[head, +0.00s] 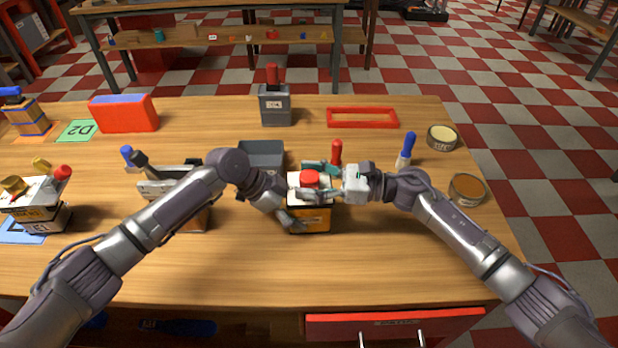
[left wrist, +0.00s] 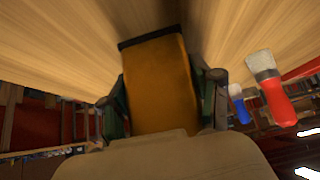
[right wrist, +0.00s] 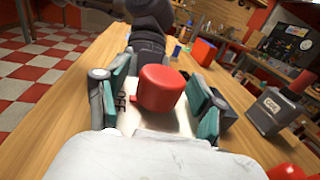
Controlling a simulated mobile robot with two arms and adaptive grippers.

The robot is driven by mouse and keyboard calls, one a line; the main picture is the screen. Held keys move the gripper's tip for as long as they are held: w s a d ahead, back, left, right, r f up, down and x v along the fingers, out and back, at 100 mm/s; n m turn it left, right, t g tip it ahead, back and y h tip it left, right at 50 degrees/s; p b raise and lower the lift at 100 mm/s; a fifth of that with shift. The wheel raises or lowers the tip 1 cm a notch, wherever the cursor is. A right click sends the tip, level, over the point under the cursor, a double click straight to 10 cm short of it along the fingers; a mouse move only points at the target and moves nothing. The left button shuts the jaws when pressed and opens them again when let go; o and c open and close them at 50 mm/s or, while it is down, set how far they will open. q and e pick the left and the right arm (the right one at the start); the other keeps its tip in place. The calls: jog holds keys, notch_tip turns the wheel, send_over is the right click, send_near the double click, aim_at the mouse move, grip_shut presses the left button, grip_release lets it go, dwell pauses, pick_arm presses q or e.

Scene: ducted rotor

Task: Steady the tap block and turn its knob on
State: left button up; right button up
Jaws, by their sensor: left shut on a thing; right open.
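The tap block (head: 310,222) stands on the table, with an orange-yellow body, dark base and pale top. Its red knob (head: 310,177) sits on the top. My left gripper (head: 290,214) is shut on the block's body; the left wrist view shows the orange-yellow face (left wrist: 160,85) between its fingers. My right gripper (right wrist: 160,92) is open over the top, with its teal-padded fingers on either side of the red knob (right wrist: 162,88). The word OFF shows on the plate beside the knob in the right wrist view. Finger contact with the knob cannot be told.
A grey open bin (head: 262,153) stands just behind the block. A red-handled brush (head: 336,152) and a blue-handled brush (head: 406,148) stand behind and to the right. Round tins (head: 467,189) lie at the right edge. A lever device (head: 180,190) is at left. The front table strip is clear.

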pick_arm(q)
jog(key=shift+f, duration=0.1)
pick_arm(e)
jog(key=c, duration=1.2)
